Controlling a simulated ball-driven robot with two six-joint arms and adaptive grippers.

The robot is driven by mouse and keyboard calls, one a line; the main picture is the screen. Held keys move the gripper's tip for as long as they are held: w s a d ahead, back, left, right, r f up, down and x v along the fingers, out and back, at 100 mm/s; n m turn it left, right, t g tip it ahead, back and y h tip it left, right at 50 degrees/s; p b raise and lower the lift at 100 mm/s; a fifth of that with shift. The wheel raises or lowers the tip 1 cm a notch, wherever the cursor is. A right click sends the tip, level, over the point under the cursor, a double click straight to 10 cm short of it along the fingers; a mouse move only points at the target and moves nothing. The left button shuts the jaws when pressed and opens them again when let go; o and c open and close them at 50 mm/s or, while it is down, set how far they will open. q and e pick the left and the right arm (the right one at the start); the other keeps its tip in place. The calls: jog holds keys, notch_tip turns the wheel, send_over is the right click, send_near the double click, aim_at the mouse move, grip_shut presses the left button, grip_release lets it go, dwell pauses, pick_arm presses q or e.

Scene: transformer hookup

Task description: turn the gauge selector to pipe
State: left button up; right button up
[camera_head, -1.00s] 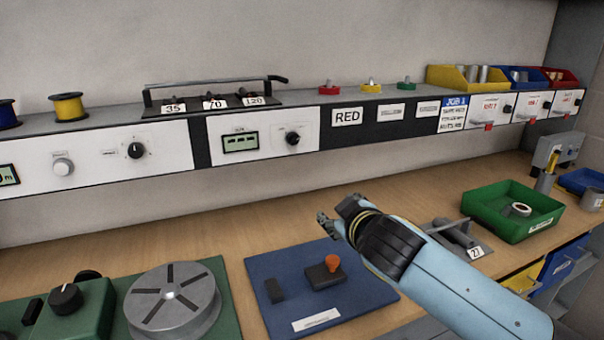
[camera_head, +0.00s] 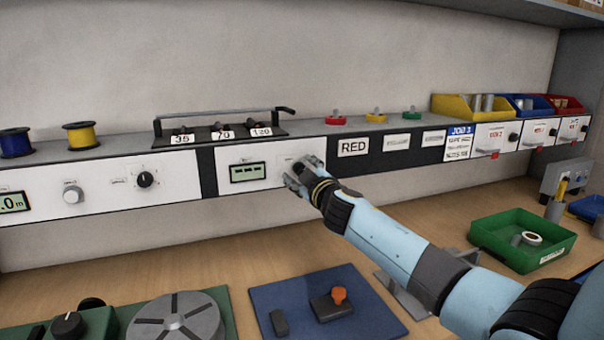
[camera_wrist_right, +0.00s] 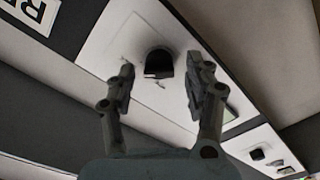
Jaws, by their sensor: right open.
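The gauge panel (camera_head: 235,172) is a white plate with a small dark display (camera_head: 247,172) on the shelf front. In the right wrist view the knob (camera_wrist_right: 158,63) shows between and beyond the fingertips. My right gripper (camera_head: 303,172) is in front of the panel's right part. It also shows in the right wrist view (camera_wrist_right: 160,85), with its fingers open on either side of the knob and nothing held. I cannot tell whether they touch it. My left gripper is not in view.
Another panel with a black knob (camera_head: 146,179) and a pale knob (camera_head: 73,192) is to the left. A RED label (camera_head: 353,147) is just right of the gauge panel. A rack handle (camera_head: 220,115) stands above. A green tray (camera_head: 485,230) sits on the bench.

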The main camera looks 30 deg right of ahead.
jog(key=shift+w, duration=0.1)
grip_shut()
dwell(0.3)
